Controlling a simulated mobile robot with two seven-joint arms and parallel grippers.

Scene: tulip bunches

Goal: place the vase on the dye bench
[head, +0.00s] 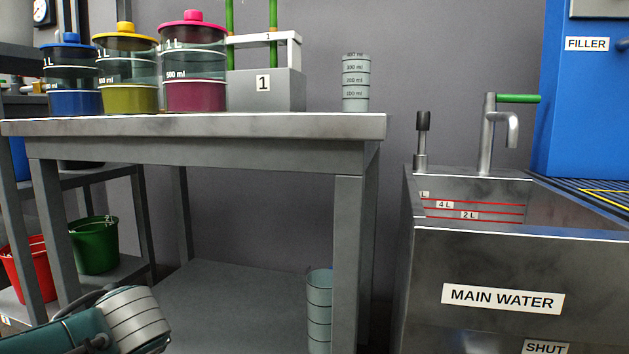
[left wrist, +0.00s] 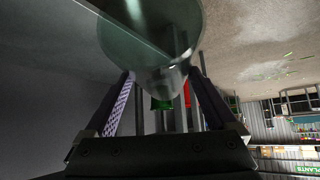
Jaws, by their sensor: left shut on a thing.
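The vase (left wrist: 150,35) is a greenish, see-through glass vessel at the top middle of the left wrist view. My left gripper (left wrist: 158,78) is shut on it, with one finger on each side. In the head view my left forearm and wrist show at the lower left; the gripper and held vase are out of frame. The dye bench (head: 250,127) is a grey metal table with three lidded jars of blue, yellow and magenta dye at its back left. My right gripper is in neither view.
A white-and-grey stand labelled 1 (head: 264,88) and a graduated clear cylinder (head: 355,84) stand on the bench. A ringed glass vessel (head: 319,310) is below, beside the front leg. Red (head: 28,270) and green (head: 95,245) buckets are left; a sink (head: 510,265) is right.

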